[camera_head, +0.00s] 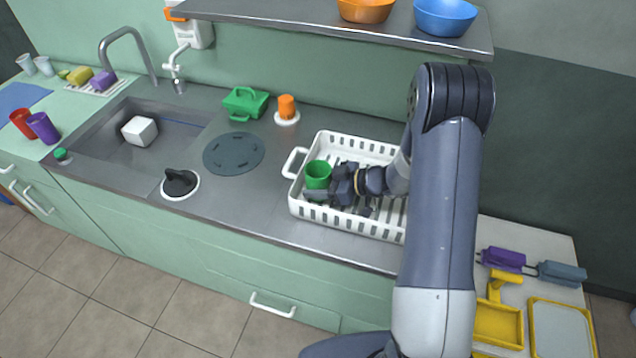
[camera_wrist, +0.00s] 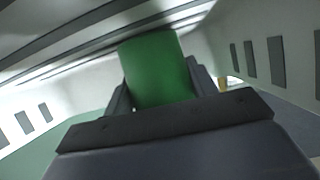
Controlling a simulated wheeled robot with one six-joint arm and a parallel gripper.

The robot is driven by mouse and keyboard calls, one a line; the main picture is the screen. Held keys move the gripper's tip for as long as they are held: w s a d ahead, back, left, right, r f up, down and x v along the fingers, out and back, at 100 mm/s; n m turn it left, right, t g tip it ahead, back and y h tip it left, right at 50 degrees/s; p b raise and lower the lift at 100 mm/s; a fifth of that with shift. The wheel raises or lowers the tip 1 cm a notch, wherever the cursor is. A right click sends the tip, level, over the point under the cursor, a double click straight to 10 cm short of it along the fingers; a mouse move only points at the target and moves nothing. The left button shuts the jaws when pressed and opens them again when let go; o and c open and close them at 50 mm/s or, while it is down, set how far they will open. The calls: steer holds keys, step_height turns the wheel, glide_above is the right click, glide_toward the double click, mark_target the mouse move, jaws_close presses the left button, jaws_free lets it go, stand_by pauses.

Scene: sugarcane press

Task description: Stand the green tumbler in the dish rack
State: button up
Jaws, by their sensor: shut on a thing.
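The green tumbler (camera_head: 318,174) is upright inside the white dish rack (camera_head: 297,207), near its left end. My gripper (camera_head: 328,184) reaches in from the right and is shut on the tumbler. In the wrist view the tumbler (camera_wrist: 158,68) sits between my two fingers (camera_wrist: 160,88), with the slatted rack floor (camera_wrist: 60,58) and slotted walls around it. I cannot tell whether the tumbler's base touches the rack floor. My gripper hides part of the rack's middle, and my arm hides its right end.
Behind stand a green caddy (camera_head: 245,103) and an orange cup (camera_head: 286,107). A shelf (camera_head: 340,22) with bowls hangs above. The sink (camera_head: 110,140) is at the left.

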steer(key=shift+s+f+b, duration=0.25)
steer(key=shift+f+b, duration=0.15)
steer(key=shift+f, duration=0.2)
steer(key=o, duration=1.2)
steer(key=shift+s+f, duration=0.1)
steer(key=shift+f, duration=0.1)
steer(key=shift+r, duration=0.4)
steer(key=shift+d+r, duration=0.25)
steer(key=v, duration=0.7)
steer(key=shift+w+r, duration=0.2)
steer(key=shift+a, duration=0.1)
